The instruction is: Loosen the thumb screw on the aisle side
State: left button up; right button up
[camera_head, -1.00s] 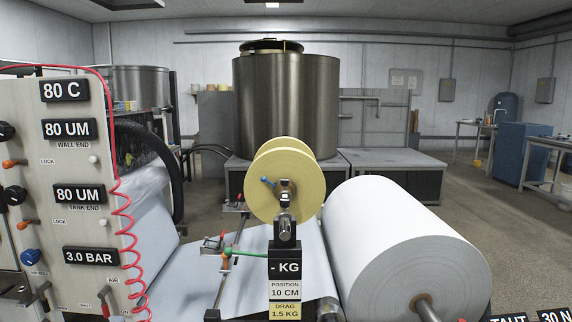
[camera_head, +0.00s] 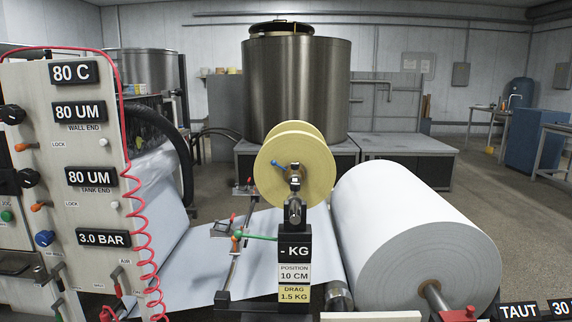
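I cannot make out for certain which part is the aisle-side thumb screw. A yellow tape roll (camera_head: 312,152) sits on a metal post (camera_head: 295,212) with a small blue lever (camera_head: 278,165) at its hub. Below it is a black "- KG" display (camera_head: 295,249). To its left, a slim rail (camera_head: 231,274) above the paper web carries small fittings: one with a green-tipped lever (camera_head: 258,237) and orange part (camera_head: 237,240), and another (camera_head: 245,188) farther back. Neither of my grippers is in view.
A large white paper roll (camera_head: 405,230) lies at right on a shaft, with a red block (camera_head: 458,314) near its end. A control panel (camera_head: 75,150) with knobs and a red coiled hose (camera_head: 147,240) stands at left. A steel tank (camera_head: 296,95) is behind.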

aim_at(295, 166)
jog(key=u, duration=0.5)
jog(key=i, duration=0.7)
jog(key=u, duration=0.2)
